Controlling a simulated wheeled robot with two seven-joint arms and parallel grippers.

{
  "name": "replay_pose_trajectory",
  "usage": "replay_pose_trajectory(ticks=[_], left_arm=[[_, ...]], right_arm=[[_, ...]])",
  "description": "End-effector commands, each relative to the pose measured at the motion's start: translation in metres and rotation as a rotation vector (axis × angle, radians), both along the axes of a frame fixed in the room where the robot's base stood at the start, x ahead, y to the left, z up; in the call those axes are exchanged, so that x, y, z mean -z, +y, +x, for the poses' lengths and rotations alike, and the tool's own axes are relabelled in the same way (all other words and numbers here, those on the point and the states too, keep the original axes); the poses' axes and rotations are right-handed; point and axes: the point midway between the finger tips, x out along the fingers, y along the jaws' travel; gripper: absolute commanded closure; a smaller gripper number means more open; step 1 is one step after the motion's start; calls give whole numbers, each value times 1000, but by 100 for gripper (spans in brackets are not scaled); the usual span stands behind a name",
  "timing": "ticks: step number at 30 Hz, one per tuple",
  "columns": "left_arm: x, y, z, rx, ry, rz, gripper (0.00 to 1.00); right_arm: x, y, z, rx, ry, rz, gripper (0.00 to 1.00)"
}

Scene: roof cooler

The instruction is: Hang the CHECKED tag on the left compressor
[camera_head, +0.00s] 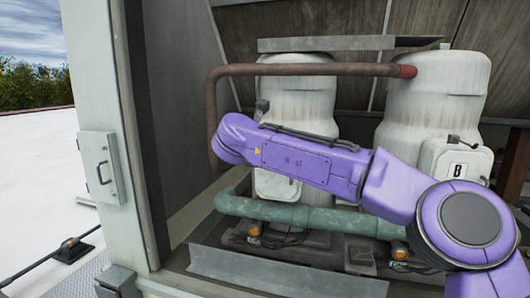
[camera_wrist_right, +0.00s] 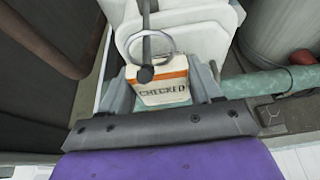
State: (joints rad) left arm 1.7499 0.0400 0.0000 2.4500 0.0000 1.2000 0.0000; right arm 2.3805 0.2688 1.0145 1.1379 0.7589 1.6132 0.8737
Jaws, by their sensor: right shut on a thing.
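The left compressor (camera_head: 295,108) is a white tank behind my purple right arm in the head view. A lever with a black knob (camera_head: 262,106) sticks out on its left side. In the right wrist view, my right gripper (camera_wrist_right: 162,84) is shut on the CHECKED tag (camera_wrist_right: 163,96), a cream tag with an orange band and a metal ring (camera_wrist_right: 128,48). The ring overlaps the lever (camera_wrist_right: 148,18), whose knob shows in front of the tag's top. I cannot tell whether the ring is around the lever. The gripper and tag are hidden in the head view. My left gripper is not in view.
The right compressor (camera_head: 430,90) carries a box marked B (camera_head: 456,170). A rusty pipe (camera_head: 310,69) crosses above and a green pipe (camera_head: 300,216) runs below. A cabinet wall (camera_head: 180,100) bounds the left side.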

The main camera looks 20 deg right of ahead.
Motion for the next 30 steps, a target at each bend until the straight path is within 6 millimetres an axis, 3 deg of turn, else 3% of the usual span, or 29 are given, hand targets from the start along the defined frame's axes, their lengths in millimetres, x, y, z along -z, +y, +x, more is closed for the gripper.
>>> replay_pose_trajectory(ticks=[8, 9, 12, 22, 30], left_arm=[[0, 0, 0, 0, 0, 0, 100], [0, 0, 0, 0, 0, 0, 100], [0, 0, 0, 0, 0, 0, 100], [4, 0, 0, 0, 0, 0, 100], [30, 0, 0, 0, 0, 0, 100]], right_arm=[[0, 0, 0, 0, 0, 0, 67], [0, 0, 0, 0, 0, 0, 33], [0, 0, 0, 0, 0, 0, 7], [-1, 3, -4, -2, -2, 0, 7], [-21, 34, -50, -3, -4, -1, 7]])
